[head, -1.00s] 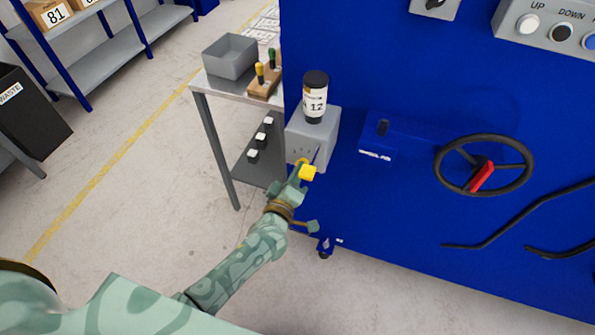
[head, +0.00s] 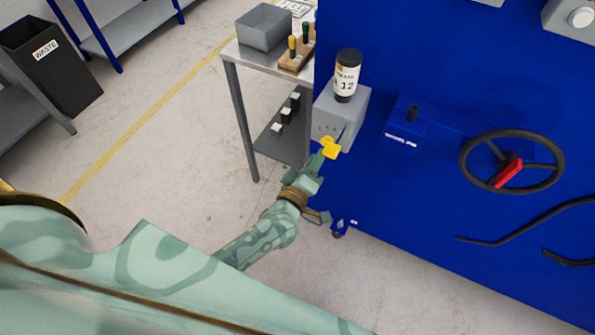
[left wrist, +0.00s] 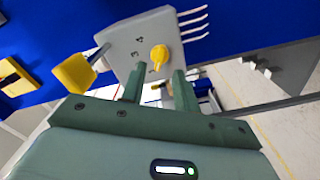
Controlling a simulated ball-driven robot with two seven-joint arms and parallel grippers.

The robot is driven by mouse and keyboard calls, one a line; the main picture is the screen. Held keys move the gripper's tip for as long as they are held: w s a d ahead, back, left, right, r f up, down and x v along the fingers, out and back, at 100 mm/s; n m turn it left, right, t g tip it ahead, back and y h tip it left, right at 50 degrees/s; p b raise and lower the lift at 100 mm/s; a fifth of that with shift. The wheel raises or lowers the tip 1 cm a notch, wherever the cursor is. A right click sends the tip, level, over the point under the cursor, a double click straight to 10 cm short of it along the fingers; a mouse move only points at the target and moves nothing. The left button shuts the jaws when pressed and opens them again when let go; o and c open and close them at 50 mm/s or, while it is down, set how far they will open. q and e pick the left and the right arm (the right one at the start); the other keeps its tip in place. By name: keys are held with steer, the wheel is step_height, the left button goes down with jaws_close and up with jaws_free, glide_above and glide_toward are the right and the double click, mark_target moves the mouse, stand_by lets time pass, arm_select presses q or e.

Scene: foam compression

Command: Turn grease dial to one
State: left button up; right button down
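The grease dial is a small yellow knob (left wrist: 159,57) on the face of a grey box (left wrist: 150,30) with small printed digits, seen in the left wrist view. I cannot read its setting surely. In the head view the grey box (head: 357,108) is on the blue machine's left end, under a black-capped canister (head: 346,78). My left gripper (left wrist: 158,75) is open, its two green fingers apart, with the knob just beyond and between their tips. I cannot tell whether they touch it. In the head view the left gripper (head: 318,163) is beside the box. My right gripper is not in view.
A yellow block on a metal lever (left wrist: 73,73) sticks out close beside the left gripper. A handwheel (head: 511,161) with a red grip is further right on the machine. A metal table (head: 243,57) with a grey bin stands left. Floor is clear in front.

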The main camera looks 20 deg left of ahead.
arm_select(q)
steer(key=s+p, duration=0.1)
steer(key=s, duration=1.1)
steer(key=shift+s+a, duration=0.2)
steer(key=shift+s, duration=0.2)
steer(key=s+f+m+g+h, duration=0.1)
steer(key=s+f+m+g, duration=0.35)
steer(key=f, duration=0.55)
steer(key=s+f+m+g+h, duration=0.2)
steer(key=s+f+m+g, duration=0.3)
steer(key=f, duration=0.4)
steer(key=s+a+f+m+g+y, duration=0.1)
steer(key=s+a+f+m+g, duration=0.1)
steer(key=s, duration=0.6)
steer(key=s+a+f+m+g+y, duration=0.1)
steer(key=s+a+f+m+g, duration=0.1)
steer(key=s+f, duration=0.5)
steer(key=s+a+f+m+g+y, duration=0.1)
steer(key=s+a+f+g, duration=0.3)
steer(key=s, duration=0.6)
steer(key=shift+a+f+m+y, duration=0.3)
steer(key=shift+a+f+m, duration=0.25)
steer(key=shift+a, duration=0.1)
